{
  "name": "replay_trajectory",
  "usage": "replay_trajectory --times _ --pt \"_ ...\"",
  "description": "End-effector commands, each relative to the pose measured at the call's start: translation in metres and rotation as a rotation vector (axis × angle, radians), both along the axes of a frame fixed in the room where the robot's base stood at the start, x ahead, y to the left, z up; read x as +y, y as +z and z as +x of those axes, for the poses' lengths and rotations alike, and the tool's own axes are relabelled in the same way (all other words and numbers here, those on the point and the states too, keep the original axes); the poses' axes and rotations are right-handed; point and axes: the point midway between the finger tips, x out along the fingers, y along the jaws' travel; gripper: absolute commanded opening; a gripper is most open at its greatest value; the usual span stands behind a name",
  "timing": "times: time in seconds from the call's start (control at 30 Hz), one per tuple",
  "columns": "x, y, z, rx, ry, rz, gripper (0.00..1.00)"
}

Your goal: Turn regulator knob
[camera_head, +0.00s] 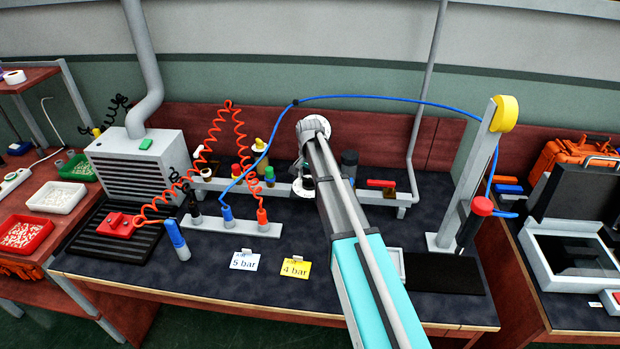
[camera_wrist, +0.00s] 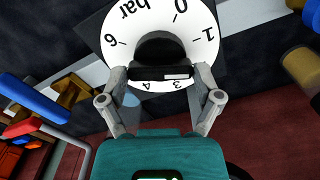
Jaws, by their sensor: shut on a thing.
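The black regulator knob (camera_wrist: 160,52) sits at the centre of a white round dial (camera_wrist: 118,38) in the wrist view. The dial reads "0 bar", 1, 3, 4 and 6; part of its scale is hidden. My gripper (camera_wrist: 162,74) has its two grey fingers on either side of the knob and is shut on it. A small white mark shows on the black piece at the knob, right of its middle. In the head view my arm covers most of the regulator, and the white dial (camera_head: 303,189) shows partly beside it.
A "5 bar" card (camera_head: 244,261) and a yellow "4 bar" card (camera_head: 295,268) lie on the dark bench. Red coiled hoses and a blue hose (camera_head: 390,98) span the fittings. A post with a yellow cap (camera_head: 504,114) stands at right.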

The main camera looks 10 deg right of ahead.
Motion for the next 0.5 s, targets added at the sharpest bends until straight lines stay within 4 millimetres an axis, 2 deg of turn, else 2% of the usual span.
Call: replay_trajectory --times 0.5 --pt "-0.0007 0.0000 -0.0002 -0.001 -0.491 -0.002 0.35"
